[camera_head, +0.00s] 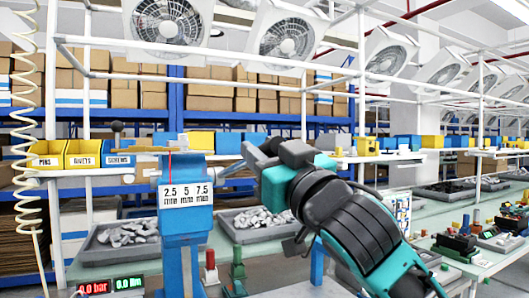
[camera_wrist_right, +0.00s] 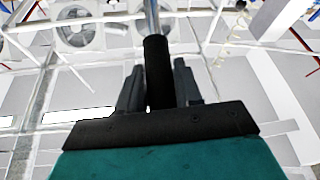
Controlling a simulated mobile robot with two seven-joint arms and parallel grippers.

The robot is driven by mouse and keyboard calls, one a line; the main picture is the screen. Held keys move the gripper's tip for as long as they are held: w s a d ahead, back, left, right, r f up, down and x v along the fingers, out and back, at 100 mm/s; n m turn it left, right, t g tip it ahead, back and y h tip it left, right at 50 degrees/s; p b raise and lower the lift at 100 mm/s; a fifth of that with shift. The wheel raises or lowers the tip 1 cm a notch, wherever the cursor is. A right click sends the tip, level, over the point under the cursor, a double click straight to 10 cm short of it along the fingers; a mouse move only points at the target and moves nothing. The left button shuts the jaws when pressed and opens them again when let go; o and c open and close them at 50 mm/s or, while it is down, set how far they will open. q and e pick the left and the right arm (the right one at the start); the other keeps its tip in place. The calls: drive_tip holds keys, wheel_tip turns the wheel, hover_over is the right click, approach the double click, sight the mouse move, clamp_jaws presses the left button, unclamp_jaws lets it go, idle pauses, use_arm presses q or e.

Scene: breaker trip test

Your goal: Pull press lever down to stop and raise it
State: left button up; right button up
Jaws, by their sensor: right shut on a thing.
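The blue press (camera_head: 181,262) stands at the left of centre in the head view. Its white scale plate (camera_head: 186,194) reads 2.5, 5 and 7.5 mm, with a thin red line above it. My right gripper (camera_head: 258,155) is at the right of the press head. In the right wrist view, my gripper's fingers (camera_wrist_right: 159,88) are shut on the black grip of the press lever (camera_wrist_right: 156,60). The lever's metal rod runs up from the grip, out of that view. In the head view my gripper hides most of the grip. My left gripper is not in view.
Grey trays of metal parts (camera_head: 125,235) lie behind the press. Two digital displays (camera_head: 110,285) are at the lower left. A coiled hose (camera_head: 25,120) hangs at the far left.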

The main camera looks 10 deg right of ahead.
clamp_jaws()
drive_tip(key=shift+w+r, duration=0.1)
drive_tip(key=shift+r, duration=0.5)
drive_tip(key=w+a+r+g+h, duration=0.1)
drive_tip(key=w+r+g, duration=0.2)
drive_tip(key=r, duration=0.4)
drive_tip(key=w+a+r+m+g+h, duration=0.1)
drive_tip(key=w+a+r+g, duration=0.1)
drive_tip(key=w+r, duration=0.3)
drive_tip(key=shift+w+r+g+h, duration=0.4)
drive_tip(key=shift+r+g, duration=0.3)
drive_tip(key=shift+r, duration=0.2)
drive_tip(key=o, duration=1)
unclamp_jaws()
drive_tip(key=shift+c, duration=0.2)
drive_tip(key=b+v, duration=0.3)
drive_tip(key=v, duration=1)
